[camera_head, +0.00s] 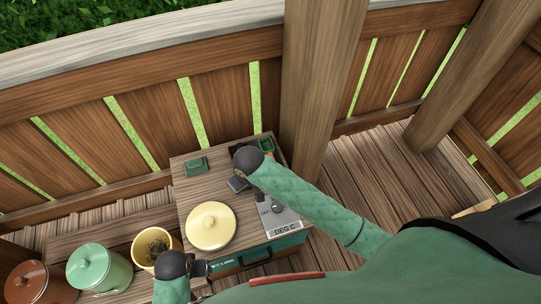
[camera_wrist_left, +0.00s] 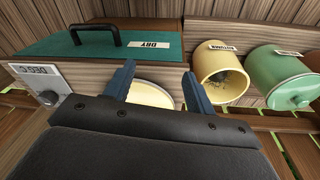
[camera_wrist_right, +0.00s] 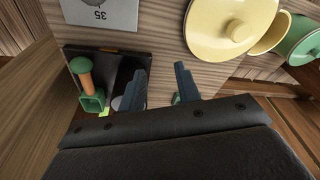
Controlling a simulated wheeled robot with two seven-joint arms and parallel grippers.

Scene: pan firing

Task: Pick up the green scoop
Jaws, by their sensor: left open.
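A green scoop (camera_wrist_right: 92,100) with an orange-brown handle and a green knob end shows at the left in the right wrist view, on or over a black tray (camera_wrist_right: 112,63). In the head view a green part beside my right wrist (camera_head: 266,144) looks like the scoop, partly hidden by my arm. My right gripper (camera_wrist_right: 160,78) is open and empty, with the scoop to the left of its fingers, apart from them. My left gripper (camera_wrist_left: 158,82) is open and empty near the front of the wooden stand, with a pale yellow lid beyond its fingers.
A pale yellow lid (camera_head: 211,226) lies on the wooden stand (camera_head: 187,188). A small green box (camera_head: 196,166) sits at its back left. A yellow pot (camera_head: 152,246), a green pot (camera_head: 97,267) and a brown pot (camera_head: 38,284) stand to the left. A wooden post (camera_head: 318,90) rises behind.

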